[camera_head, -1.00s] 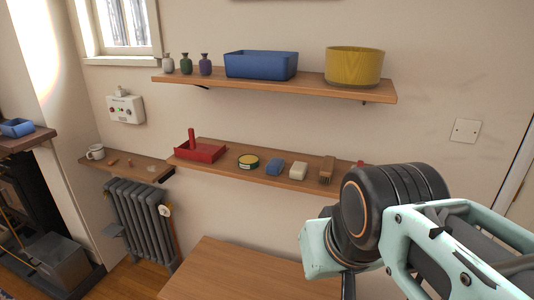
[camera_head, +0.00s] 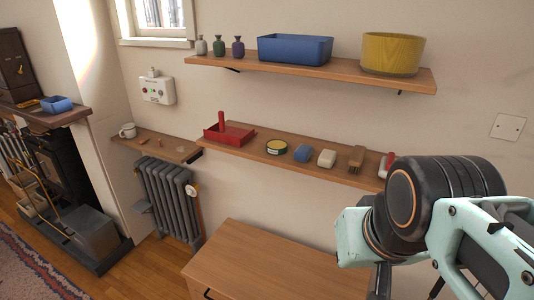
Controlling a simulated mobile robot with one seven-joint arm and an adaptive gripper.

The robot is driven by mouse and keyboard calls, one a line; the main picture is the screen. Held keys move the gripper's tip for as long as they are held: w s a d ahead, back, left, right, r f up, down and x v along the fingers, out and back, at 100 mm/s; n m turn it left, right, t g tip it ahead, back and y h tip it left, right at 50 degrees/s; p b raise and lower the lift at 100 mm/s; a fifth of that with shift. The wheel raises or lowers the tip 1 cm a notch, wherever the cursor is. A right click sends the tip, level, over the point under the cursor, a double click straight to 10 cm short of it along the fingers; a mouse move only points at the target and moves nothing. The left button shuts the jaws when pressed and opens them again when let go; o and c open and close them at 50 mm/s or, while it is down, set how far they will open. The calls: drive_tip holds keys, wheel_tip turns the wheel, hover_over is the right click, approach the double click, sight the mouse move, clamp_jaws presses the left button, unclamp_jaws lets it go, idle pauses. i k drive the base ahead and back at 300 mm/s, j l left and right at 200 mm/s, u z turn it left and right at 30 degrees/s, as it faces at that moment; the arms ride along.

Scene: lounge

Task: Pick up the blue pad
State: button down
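The blue pad (camera_head: 303,153) is a small rounded block lying on the lower wooden shelf (camera_head: 225,146). It sits between a round yellow-and-green tin (camera_head: 276,147) and a whitish block (camera_head: 326,158). My arm fills the lower right of the head view, to the right of the pad and apart from it. My gripper's fingers cannot be made out, so I cannot tell whether it is open or shut.
A red tray (camera_head: 229,136), a brush (camera_head: 355,159) and a red-and-white item (camera_head: 386,165) share the lower shelf. The upper shelf (camera_head: 300,71) overhangs with a blue bin (camera_head: 295,49) and yellow bowl (camera_head: 392,54). A wooden cabinet (camera_head: 270,265) stands below.

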sight(303, 154)
drive_tip(key=i+j+u, duration=0.1)
drive_tip(key=i+j, duration=0.25)
drive_tip(key=i, duration=0.15)
drive_tip(key=i+j+z, duration=0.2)
drive_tip(key=j, duration=0.2)
drive_tip(key=i, duration=0.05)
